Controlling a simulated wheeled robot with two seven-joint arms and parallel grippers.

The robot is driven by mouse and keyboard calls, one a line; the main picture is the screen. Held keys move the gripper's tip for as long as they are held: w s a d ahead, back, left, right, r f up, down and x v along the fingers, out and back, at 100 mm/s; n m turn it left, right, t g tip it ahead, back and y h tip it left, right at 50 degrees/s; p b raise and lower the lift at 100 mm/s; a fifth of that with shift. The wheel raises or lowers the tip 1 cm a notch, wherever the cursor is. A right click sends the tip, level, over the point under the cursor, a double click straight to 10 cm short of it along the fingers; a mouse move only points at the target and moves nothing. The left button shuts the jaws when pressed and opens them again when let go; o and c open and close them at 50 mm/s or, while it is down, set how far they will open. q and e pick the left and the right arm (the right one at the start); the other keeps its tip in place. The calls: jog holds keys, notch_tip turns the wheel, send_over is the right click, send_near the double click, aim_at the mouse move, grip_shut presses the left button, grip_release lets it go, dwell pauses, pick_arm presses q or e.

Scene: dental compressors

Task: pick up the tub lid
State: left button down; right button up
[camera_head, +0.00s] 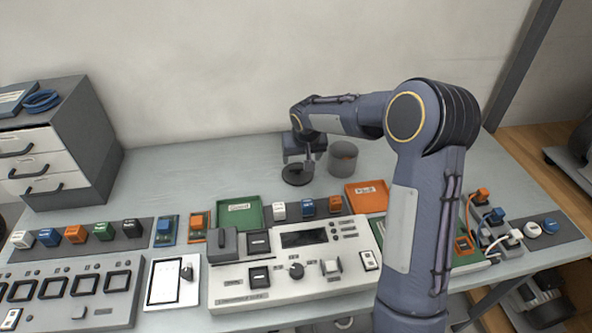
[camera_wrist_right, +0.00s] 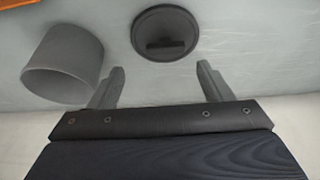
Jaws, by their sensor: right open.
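The tub lid (camera_head: 297,175) is a dark round disc lying flat on the bench near the back wall. In the right wrist view the lid (camera_wrist_right: 164,33) shows a raised bar handle and lies beyond the fingertips, between their lines. My right gripper (camera_head: 308,160) is above and just behind the lid in the head view. Its two fingers, seen in the right wrist view (camera_wrist_right: 160,70), are apart with nothing between them. A grey open tub (camera_head: 343,158) stands to the right of the lid; it also shows in the right wrist view (camera_wrist_right: 62,62). My left gripper is out of view.
A green tray (camera_head: 240,213) and an orange tray (camera_head: 366,196) lie in front of the lid and tub. A control panel (camera_head: 295,262) and several coloured blocks line the front. A drawer cabinet (camera_head: 85,135) stands left. Bench left of the lid is clear.

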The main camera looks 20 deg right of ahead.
aim_at(298, 167)
jog(key=x, duration=0.3)
jog(key=a+p+x, duration=0.1)
jog(key=x, duration=0.1)
jog(key=shift+f, duration=0.2)
jog(key=shift+s, duration=0.1)
jog(key=shift+c, duration=0.4)
jog(key=c, duration=1)
